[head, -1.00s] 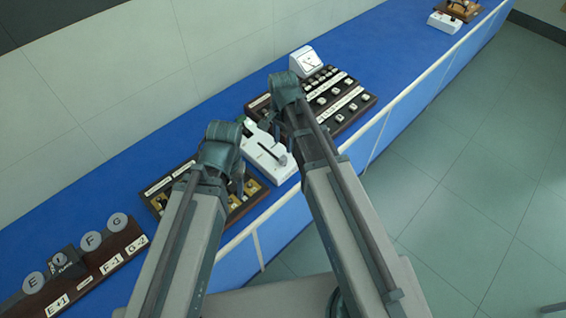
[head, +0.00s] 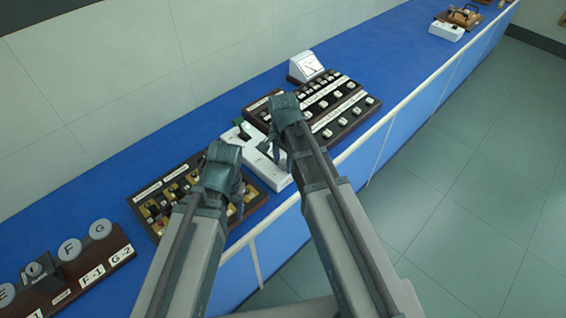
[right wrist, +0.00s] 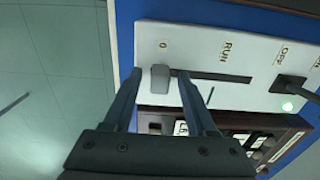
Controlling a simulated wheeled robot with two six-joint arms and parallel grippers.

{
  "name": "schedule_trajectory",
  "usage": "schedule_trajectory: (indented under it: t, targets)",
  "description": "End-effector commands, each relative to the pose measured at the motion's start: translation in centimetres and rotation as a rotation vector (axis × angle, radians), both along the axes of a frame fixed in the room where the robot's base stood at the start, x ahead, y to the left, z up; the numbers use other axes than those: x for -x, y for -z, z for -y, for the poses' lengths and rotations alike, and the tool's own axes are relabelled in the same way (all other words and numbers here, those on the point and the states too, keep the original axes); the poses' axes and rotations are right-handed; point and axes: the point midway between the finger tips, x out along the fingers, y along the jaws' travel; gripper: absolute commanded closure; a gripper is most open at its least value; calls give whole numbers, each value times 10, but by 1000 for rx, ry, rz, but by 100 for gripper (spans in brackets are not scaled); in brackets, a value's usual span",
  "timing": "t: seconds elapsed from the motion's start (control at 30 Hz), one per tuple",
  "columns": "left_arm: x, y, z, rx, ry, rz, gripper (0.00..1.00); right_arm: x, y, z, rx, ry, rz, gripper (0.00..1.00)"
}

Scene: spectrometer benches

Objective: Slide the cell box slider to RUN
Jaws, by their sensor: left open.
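The white cell box (head: 281,181) stands on the blue bench, partly hidden by my right arm in the head view. In the right wrist view the cell box (right wrist: 200,45) shows a dark slot with a grey slider knob (right wrist: 159,80) at its "0" end. The RUN label (right wrist: 228,51) is beside the slot, further right. My right gripper (right wrist: 157,74) is open, with one finger on each side of the knob; contact is not clear. My left gripper (head: 240,200) is open near the dark board with brass parts, its tips partly hidden.
The board with brass parts (head: 158,228) is to the left, a button panel (head: 345,122) to the right, and a meter (head: 306,66) behind. The bench's front edge is close.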

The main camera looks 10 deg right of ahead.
Motion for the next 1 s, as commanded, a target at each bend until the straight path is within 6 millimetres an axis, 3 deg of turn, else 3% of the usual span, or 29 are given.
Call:
schedule_trajectory:
  t: [0.03,0.3,1.0]
  targets:
    - [0,0,0,0,0,0,41,0,0,0,0,0,0,52]
    - [0,0,0,0,0,0,41,0,0,0,0,0,0,100]
    - [0,0,0,0,0,0,41,0,0,0,0,0,0,100]
